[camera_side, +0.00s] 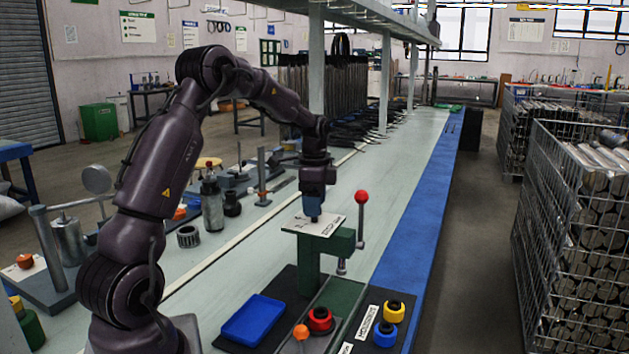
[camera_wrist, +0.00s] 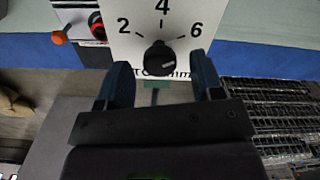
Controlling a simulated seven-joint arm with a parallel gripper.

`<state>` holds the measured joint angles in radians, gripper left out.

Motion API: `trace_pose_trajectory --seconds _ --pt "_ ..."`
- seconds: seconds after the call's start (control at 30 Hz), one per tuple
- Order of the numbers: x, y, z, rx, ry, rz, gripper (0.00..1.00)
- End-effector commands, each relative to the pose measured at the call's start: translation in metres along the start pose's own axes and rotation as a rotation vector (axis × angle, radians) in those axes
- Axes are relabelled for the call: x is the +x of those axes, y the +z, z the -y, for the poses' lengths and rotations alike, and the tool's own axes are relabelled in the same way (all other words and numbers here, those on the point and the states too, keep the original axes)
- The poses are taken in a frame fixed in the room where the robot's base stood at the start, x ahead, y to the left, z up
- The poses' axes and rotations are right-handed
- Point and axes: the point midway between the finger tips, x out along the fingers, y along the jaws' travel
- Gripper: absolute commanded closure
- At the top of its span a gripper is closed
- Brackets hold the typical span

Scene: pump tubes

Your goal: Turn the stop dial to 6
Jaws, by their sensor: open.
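The stop dial (camera_wrist: 159,57) is a small black knob on a white plate marked 2, 4 and 6. A short pale mark shows on its right side, but I cannot tell exactly which number it points at. My gripper (camera_wrist: 163,72) is open, with one finger to the left and one to the right of the dial, and visible gaps on both sides. In the side view my gripper (camera_side: 314,214) points down over the white plate (camera_side: 327,226) on the green press. There the dial is hidden by the gripper.
A red-ball lever (camera_side: 361,198) stands just right of the plate. A blue tray (camera_side: 254,319), a red button (camera_side: 320,319), an orange knob (camera_side: 301,332) and yellow and blue rings (camera_side: 386,334) lie in front. Metal fixtures stand to the left.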

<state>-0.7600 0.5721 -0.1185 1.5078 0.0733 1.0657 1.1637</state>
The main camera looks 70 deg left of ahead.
Motion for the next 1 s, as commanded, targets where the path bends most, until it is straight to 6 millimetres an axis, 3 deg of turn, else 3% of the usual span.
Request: trace_pose_trajectory --seconds 0.5,0.7,1.0 --pt "-0.104 0.000 0.000 0.001 -0.004 -0.001 0.39" --pt "-0.120 0.000 0.000 0.001 -0.002 0.000 0.39" --pt "-0.121 0.000 0.000 0.001 -0.001 0.000 0.39"
